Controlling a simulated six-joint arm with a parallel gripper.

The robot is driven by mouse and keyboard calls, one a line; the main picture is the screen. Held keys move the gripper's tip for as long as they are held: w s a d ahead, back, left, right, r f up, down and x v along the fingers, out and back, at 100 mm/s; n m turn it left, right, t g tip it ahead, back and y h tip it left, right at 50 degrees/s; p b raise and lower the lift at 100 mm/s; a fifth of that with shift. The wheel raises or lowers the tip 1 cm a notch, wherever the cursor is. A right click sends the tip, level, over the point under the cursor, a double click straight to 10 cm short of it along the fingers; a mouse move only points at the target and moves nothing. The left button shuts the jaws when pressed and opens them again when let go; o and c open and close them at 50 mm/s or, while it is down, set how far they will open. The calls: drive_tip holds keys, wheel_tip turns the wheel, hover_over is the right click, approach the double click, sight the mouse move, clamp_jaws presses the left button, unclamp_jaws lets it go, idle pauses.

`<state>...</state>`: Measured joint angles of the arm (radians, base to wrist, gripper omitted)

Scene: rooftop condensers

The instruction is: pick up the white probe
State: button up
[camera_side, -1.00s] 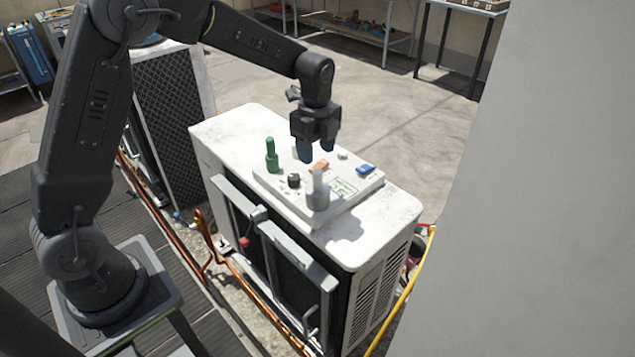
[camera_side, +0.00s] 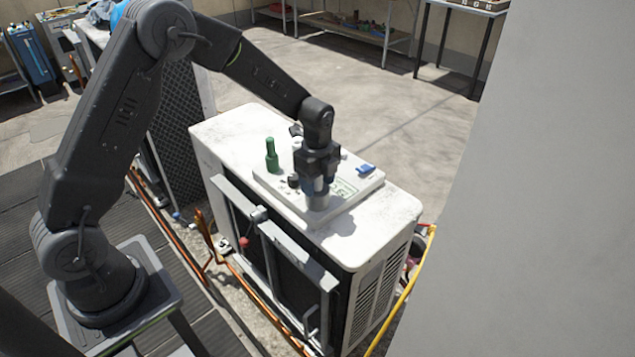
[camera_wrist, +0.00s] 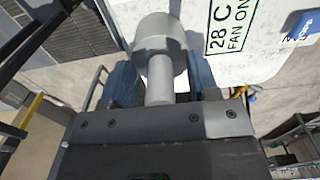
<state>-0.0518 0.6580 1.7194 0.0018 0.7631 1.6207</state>
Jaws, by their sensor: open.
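The white probe (camera_side: 318,202) stands upright at the near edge of the white panel (camera_side: 350,203) on top of the condenser unit. It has a wide round lower part and a thinner stem, which also show in the wrist view (camera_wrist: 160,75). My gripper (camera_side: 318,186) is directly above it, pointing down. Its blue-tipped jaws are open, one on each side of the stem in the wrist view. Whether a jaw touches the stem I cannot tell. My gripper hides part of the panel behind the probe.
A green probe (camera_side: 271,158) stands on the panel to the left, with a black knob (camera_side: 293,180) near it. A blue switch (camera_side: 366,169) is at the right. The condenser top (camera_side: 375,225) is clear around the panel.

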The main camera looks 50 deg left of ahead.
drive_tip(key=c, duration=1)
drive_tip(key=shift+r, duration=0.1)
